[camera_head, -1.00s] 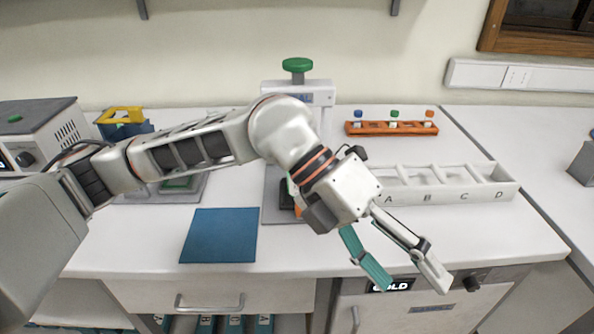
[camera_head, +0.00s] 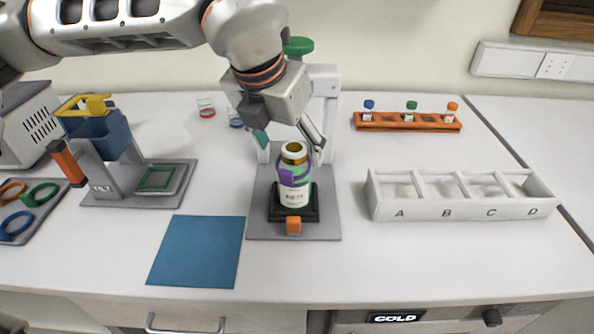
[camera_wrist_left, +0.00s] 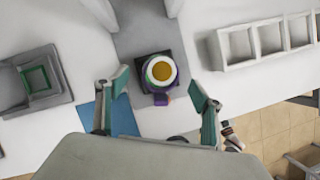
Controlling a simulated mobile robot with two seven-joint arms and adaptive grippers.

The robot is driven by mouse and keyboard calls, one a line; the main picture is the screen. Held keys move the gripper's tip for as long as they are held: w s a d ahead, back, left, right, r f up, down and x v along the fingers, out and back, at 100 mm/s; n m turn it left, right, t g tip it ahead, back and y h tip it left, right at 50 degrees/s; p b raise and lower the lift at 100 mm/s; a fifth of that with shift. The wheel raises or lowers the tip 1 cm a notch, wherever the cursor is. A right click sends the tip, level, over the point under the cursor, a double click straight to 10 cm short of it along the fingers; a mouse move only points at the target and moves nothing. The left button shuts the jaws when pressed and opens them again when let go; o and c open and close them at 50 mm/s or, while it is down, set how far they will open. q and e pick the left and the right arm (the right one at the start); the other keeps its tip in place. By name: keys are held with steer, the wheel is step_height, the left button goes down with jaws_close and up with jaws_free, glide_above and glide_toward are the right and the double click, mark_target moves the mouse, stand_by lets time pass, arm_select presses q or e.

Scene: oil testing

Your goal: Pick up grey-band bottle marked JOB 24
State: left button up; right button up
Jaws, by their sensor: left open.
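A bottle (camera_head: 294,190) with a white label, a purple band and a gold-brown top stands upright on the black square pad of a grey stand. Its label is too small to read surely, and I see no grey band on it. It also shows from above in the left wrist view (camera_wrist_left: 161,72). My left gripper (camera_head: 290,146) is open with its fingers spread just above the bottle's top. In the left wrist view, the bottle lies ahead of and between the fingers (camera_wrist_left: 158,90), with no contact visible. Two small containers (camera_head: 206,107) stand at the back, their labels unreadable. My right gripper is out of view.
A white rack (camera_head: 460,213) marked A to D stands right. An orange rack (camera_head: 410,128) with small capped vials is behind it. A blue mat (camera_head: 197,250) lies front left. A tilt stand (camera_head: 130,200) and coloured rings (camera_head: 38,194) are farther left.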

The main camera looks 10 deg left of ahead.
mark_target(295, 168)
arm_select(q)
steer(key=shift+x, duration=0.85)
steer(key=x, duration=0.5)
steer(key=shift+s+f, duration=0.1)
steer(key=shift+f, duration=0.35)
steer(key=shift+r, duration=0.1)
steer(key=c, duration=1.5)
